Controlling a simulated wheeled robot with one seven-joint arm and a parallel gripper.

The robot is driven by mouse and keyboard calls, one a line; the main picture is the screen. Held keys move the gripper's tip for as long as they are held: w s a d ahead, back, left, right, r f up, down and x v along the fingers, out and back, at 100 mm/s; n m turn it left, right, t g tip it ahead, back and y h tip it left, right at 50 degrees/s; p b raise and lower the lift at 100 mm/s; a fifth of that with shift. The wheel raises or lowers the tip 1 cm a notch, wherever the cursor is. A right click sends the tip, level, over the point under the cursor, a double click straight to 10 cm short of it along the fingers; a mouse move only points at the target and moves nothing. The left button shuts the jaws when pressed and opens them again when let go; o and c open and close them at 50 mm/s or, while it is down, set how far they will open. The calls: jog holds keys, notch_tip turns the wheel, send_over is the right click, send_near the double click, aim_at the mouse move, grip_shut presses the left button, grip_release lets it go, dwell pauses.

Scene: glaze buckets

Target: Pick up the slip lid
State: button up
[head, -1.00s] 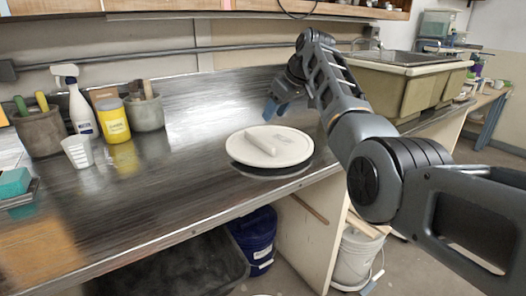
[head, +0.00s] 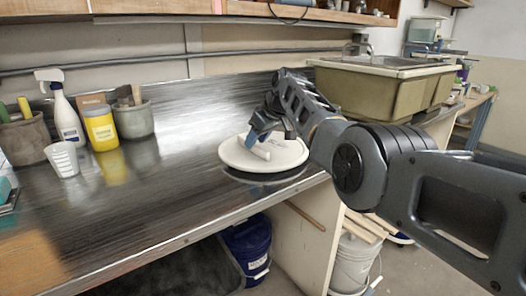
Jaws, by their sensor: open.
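The slip lid (head: 240,160), a round off-white disc, rests on the dark metal counter near its front edge in the head view. A pale bar-shaped handle (head: 262,153) lies across its top. My gripper (head: 257,139) points down over the lid, with its blue-grey fingertips at the handle and the jaws open. The fingers and arm hide part of the handle and the lid's far side. I cannot tell whether the fingertips touch the handle.
A white cup (head: 63,159), a spray bottle (head: 65,118), a yellow container (head: 101,130) and grey tool pots stand at the left. A sink (head: 380,90) is at the back right. Buckets stand below the counter (head: 150,195). The counter between cup and lid is clear.

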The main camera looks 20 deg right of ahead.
jog(key=shift+w+a+f, duration=0.1)
jog(key=shift+f, duration=0.25)
grip_shut()
dwell(0.3)
dwell(1.0)
